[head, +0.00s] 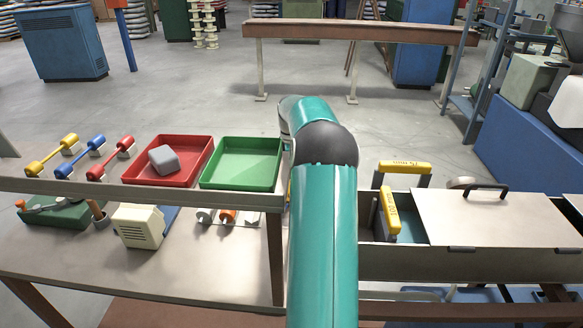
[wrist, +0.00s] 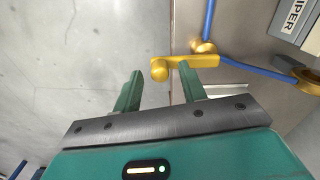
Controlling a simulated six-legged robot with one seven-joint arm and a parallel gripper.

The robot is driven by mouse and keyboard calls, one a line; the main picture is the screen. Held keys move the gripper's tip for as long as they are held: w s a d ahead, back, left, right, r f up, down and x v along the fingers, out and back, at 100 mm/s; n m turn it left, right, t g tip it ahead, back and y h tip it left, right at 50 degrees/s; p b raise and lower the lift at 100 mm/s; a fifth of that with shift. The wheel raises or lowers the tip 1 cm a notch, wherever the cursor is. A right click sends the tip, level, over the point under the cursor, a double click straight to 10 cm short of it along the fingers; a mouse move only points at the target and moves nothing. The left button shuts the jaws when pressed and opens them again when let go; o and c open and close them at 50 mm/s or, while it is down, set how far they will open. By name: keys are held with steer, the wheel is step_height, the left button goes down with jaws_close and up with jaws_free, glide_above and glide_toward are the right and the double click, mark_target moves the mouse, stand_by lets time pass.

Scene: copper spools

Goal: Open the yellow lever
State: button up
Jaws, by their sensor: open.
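In the wrist view a yellow lever (wrist: 206,61) with a round knob at its left end sits beside a blue pipe on a grey metal surface. My gripper (wrist: 157,68) is open and empty. Its two green fingers point toward the lever, with the knob between and just beyond the tips. The right fingertip overlaps the lever's bar; I cannot tell whether they touch. My gripper is hidden there behind my arm.
A red tray (head: 192,174) holds a grey block (head: 164,159); a green tray (head: 240,163) is empty. A lidded metal box (head: 490,215) stands right of my arm. A blue pipe (wrist: 245,67) runs right of the lever.

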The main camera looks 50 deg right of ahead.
step_height(320, 180, up, 14)
stand_by(0.5)
steer(key=shift+f, duration=0.1)
